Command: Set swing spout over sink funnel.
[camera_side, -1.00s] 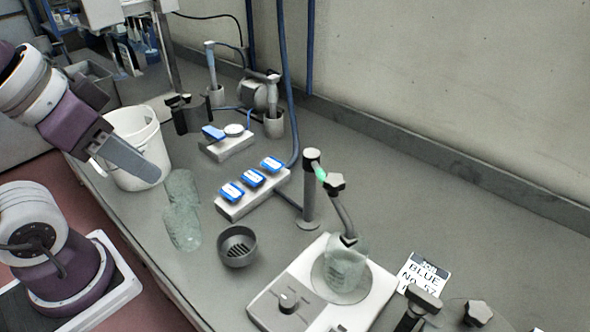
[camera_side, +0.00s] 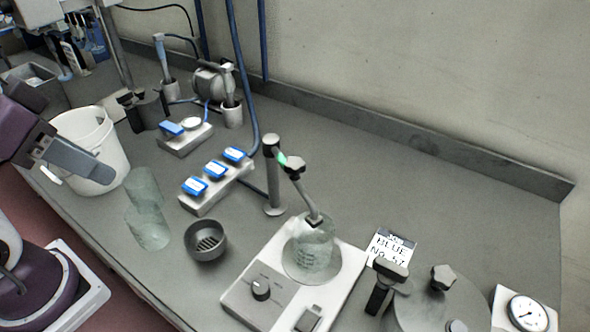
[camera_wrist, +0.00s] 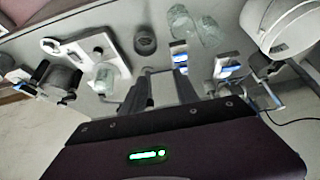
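The swing spout is a grey upright post (camera_side: 273,185) with a green-marked arm (camera_side: 294,166) leading right to a dark knob and a bent tube. The tube's tip points down into the mouth of a clear glass vessel (camera_side: 312,246) on the white stirrer plate. The sink funnel (camera_side: 206,241) is a dark round cup with a slotted bottom, left of the plate and in front of the post; it also shows in the wrist view (camera_wrist: 145,42). My gripper (camera_side: 108,174) is in front of the white bucket, well left of the spout. In the wrist view its fingers (camera_wrist: 163,72) are apart.
Two clear glass vessels (camera_side: 147,212) stand between my gripper and the funnel. A white block with blue-topped pieces (camera_side: 215,180) lies behind the funnel. The white bucket (camera_side: 112,147) is at the left. A label card (camera_side: 390,249), round lidded pot (camera_side: 440,308) and gauge (camera_side: 527,311) are at the right.

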